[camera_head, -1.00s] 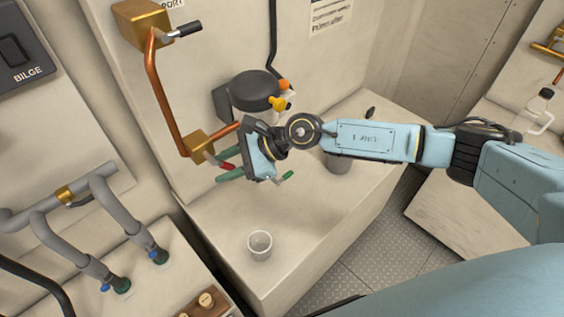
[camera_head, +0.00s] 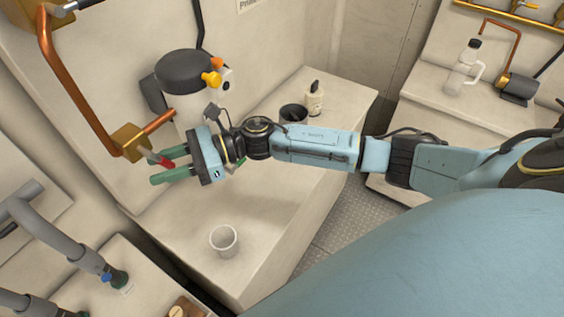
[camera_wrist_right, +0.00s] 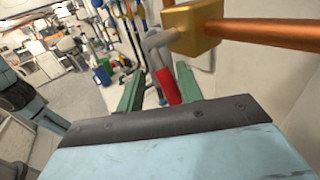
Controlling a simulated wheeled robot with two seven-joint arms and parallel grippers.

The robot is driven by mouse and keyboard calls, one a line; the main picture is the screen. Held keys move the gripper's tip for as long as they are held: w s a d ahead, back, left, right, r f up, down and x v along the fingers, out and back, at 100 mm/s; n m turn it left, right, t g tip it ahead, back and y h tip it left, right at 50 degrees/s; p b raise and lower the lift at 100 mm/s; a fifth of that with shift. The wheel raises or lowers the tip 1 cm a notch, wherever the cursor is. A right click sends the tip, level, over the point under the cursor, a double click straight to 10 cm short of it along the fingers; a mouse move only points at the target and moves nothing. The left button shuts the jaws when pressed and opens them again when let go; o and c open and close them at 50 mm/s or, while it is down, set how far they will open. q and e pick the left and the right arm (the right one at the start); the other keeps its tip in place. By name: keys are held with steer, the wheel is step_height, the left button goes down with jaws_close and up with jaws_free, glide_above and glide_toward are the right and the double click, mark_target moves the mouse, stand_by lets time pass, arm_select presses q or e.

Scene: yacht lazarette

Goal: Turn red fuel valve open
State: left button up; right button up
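The red fuel valve handle (camera_head: 159,159) sticks out from a brass valve body (camera_head: 128,141) on a copper pipe (camera_head: 62,78) in the head view. In the right wrist view the red grip (camera_wrist_right: 168,86) hangs on a grey lever below the brass body (camera_wrist_right: 192,27). My right gripper (camera_head: 164,166) is open, with its green fingers pointing at the valve. The red grip shows between the two fingers (camera_wrist_right: 158,88), nearer the right one in the wrist view. Whether a finger touches it I cannot tell. My left gripper is not in view.
A white filter canister with a dark lid (camera_head: 184,70) stands just behind my right gripper. A clear cup (camera_head: 223,240) sits on the ledge in front.

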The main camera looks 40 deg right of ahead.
steer(key=s+d+b, duration=0.3)
steer(key=d+b, duration=0.1)
steer(key=d, duration=0.8)
steer(key=w+f+m+t+h, duration=0.25)
steer(key=m+t+h, duration=0.35)
steer(key=m, duration=0.8)
steer(key=w+f+m+t+h, duration=0.1)
steer(key=f+m+t+h, duration=0.25)
steer(key=m+t, duration=0.65)
steer(key=s+d+f+m+g+h, duration=0.3)
steer(key=s+f+m+g+h, duration=0.1)
steer(key=m, duration=0.6)
steer(key=s+d+f+m+g+h, duration=0.3)
steer(key=s+f+m+g+h, duration=0.1)
steer(key=s+f+m+g, duration=0.3)
step_height(320, 180, down, 4)
steer(key=s+m, duration=0.2)
steer(key=m, duration=0.1)
steer(key=shift+s+d+m, duration=0.15)
steer(key=shift+s+m, duration=0.15)
steer(key=shift+m, duration=0.1)
